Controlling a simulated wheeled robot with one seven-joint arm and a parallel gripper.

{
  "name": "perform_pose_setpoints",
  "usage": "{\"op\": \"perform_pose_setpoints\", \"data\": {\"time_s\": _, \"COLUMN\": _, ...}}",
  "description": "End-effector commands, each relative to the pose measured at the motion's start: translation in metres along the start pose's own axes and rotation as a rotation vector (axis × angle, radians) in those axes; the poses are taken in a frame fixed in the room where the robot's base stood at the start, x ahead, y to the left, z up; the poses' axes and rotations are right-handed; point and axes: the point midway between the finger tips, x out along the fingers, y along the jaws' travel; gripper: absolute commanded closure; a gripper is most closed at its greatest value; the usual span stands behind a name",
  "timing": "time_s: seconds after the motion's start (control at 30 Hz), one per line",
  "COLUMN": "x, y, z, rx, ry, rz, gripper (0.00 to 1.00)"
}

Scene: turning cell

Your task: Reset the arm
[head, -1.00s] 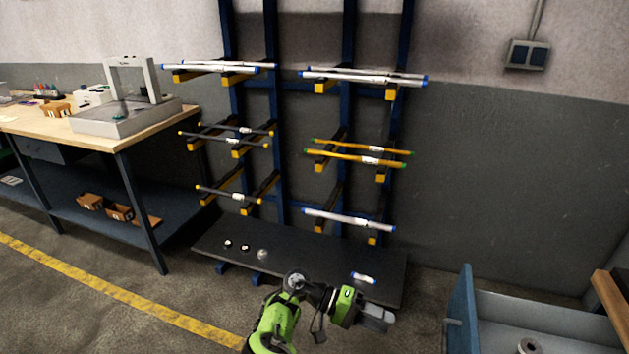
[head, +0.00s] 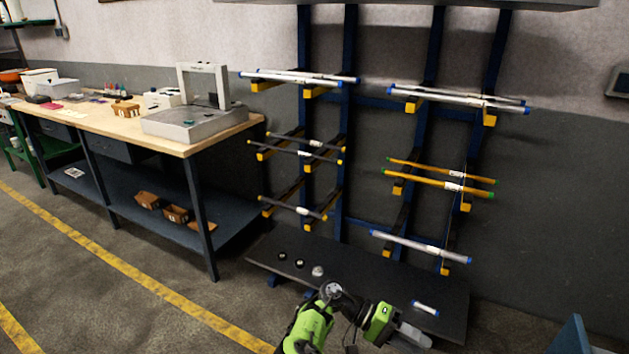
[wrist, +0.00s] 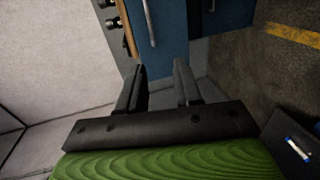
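My green and black arm shows at the bottom of the head view. My gripper (head: 412,338) is at its end, in front of the rack's low shelf. In the wrist view my gripper (wrist: 160,85) has its two dark fingers apart. Nothing is between the fingers, so it is open and empty. In the head view the fingertips are small and hard to make out.
A bar rack (head: 437,110) holds several rods. Its dark low shelf (head: 375,292) carries small round pieces and a short blue-ended bar (head: 425,307). A workbench (head: 190,148) stands left. A blue cabinet (wrist: 175,35) shows beyond my fingers. The marked floor at left is clear.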

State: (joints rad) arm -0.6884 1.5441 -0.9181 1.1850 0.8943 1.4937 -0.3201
Motion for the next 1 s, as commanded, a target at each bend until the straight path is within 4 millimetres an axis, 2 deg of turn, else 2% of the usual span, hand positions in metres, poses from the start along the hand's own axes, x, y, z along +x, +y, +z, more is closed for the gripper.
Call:
{"op": "perform_pose_setpoints", "data": {"time_s": 0.37, "x": 0.012, "y": 0.043, "z": 0.002, "rx": -0.045, "ry": -0.090, "rz": -0.163, "gripper": 0.66}}
{"op": "perform_pose_setpoints", "data": {"time_s": 0.67, "x": 0.027, "y": 0.100, "z": 0.016, "rx": -0.121, "ry": -0.157, "rz": -0.448, "gripper": 0.66}}
{"op": "perform_pose_setpoints", "data": {"time_s": 0.87, "x": 0.029, "y": 0.157, "z": 0.048, "rx": -0.190, "ry": -0.106, "rz": -0.788, "gripper": 0.66}}
{"op": "perform_pose_setpoints", "data": {"time_s": 1.0, "x": 0.021, "y": 0.199, "z": 0.079, "rx": -0.209, "ry": 0.017, "rz": -1.019, "gripper": 0.66}}
